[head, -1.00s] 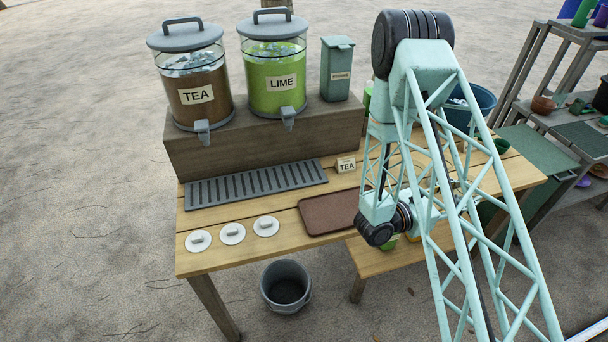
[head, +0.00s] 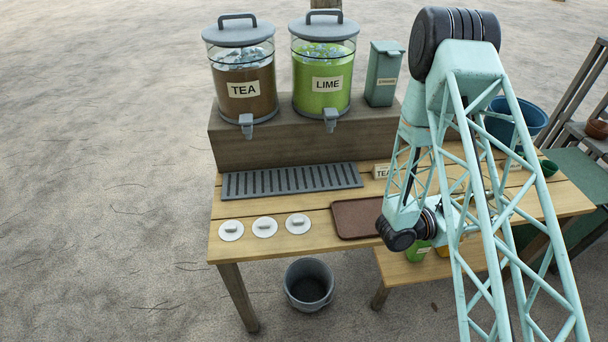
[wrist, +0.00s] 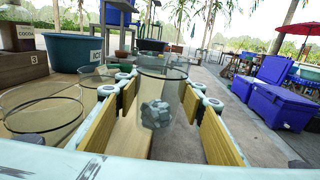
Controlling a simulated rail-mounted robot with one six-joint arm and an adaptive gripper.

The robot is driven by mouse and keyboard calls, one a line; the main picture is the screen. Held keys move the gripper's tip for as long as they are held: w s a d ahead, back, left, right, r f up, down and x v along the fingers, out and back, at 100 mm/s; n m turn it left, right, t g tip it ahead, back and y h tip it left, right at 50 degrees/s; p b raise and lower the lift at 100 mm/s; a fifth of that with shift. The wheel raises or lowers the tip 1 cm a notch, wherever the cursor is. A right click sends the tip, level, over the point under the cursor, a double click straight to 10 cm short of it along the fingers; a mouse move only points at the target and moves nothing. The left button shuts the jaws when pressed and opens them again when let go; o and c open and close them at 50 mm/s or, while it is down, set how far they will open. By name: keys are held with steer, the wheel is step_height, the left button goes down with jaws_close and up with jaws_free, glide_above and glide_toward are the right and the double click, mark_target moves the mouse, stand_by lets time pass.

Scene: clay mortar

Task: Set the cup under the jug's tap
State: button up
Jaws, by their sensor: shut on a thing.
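A clear cup (wrist: 163,75) with grey ice cubes (wrist: 156,114) in it stands upright between the yellow pads of my gripper (wrist: 160,108) in the wrist view; the gripper is shut on it. In the head view my arm hides the cup and most of the gripper, over the right part of the table. Two jugs stand on a wooden riser at the back: the TEA jug (head: 243,98) with a grey tap (head: 246,125), and the LIME jug (head: 324,92) with a tap (head: 330,119). A slotted grey drip tray (head: 290,181) lies below the taps and is empty.
Three pale lids (head: 264,227) lie along the front edge. A brown tray (head: 356,217) and a TEA card (head: 382,171) sit right of the drip tray. A blue tub (head: 515,121) stands at the back right. A grey bucket (head: 309,285) is on the ground.

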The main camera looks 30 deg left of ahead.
steer(key=s+a+r+t+p, duration=0.15)
steer(key=a+r+p, duration=0.25)
steer(key=a+r, duration=0.55)
steer(key=s+a+f+n+t+y+b, duration=0.1)
steer(key=a+f+n+y, duration=0.15)
steer(key=a, duration=1.15)
steer(key=s+a+f+n+t+y, duration=0.1)
steer(key=a+f+n+t+y, duration=0.15)
steer(key=a, duration=1.05)
steer(key=s+a+f+n+y, duration=0.1)
steer(key=s+a, duration=0.2)
steer(key=a, duration=0.5)
steer(key=s+a+n+y, duration=0.1)
steer(key=s+a+y, duration=0.1)
steer(key=s+a, duration=0.2)
steer(key=s+a+f+t+y, duration=0.1)
steer(key=s+a+y, duration=0.1)
steer(key=a, duration=0.9)
steer(key=shift+s+a+f+n+b, duration=0.35)
steer(key=shift+s+n+b, duration=0.1)
steer(key=shift+s, duration=0.2)
steer(key=shift+a, duration=0.1)
steer(key=a+f+b, duration=0.1)
steer(key=a+b, duration=0.1)
steer(key=a, duration=1.3)
steer(key=shift+w+a+f, duration=0.25)
steer(key=shift+w+a, duration=0.1)
steer(key=shift+f+b, duration=0.8)
steer(key=shift+f, duration=0.95)
steer(key=shift+f, duration=0.2)
